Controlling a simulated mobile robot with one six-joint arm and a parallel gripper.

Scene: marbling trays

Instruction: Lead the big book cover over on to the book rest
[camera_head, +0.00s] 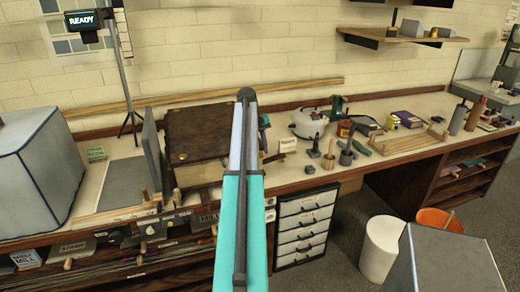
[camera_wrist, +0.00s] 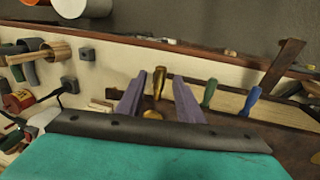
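The big book lies shut on the bench, its brown cover (camera_head: 195,130) on top and pale page edges at the front. A thin grey panel (camera_head: 151,145) stands steeply just left of it; this may be the book rest, but I cannot be sure. My gripper is hidden behind my own arm in the head view. In the wrist view its two purple fingers (camera_wrist: 158,103) are apart, with a brass knob (camera_wrist: 159,80) showing between them and gaps on both sides. Brown surface, probably the cover (camera_wrist: 235,132), shows beside the right finger.
A large grey box (camera_head: 35,170) stands at the far left. A tripod post with a READY sign (camera_head: 84,20) stands behind the panel. A green handle (camera_wrist: 209,92) and a blue handle (camera_wrist: 251,102) are right of my fingers. A white kettle (camera_head: 308,124) and tools crowd the bench to the right.

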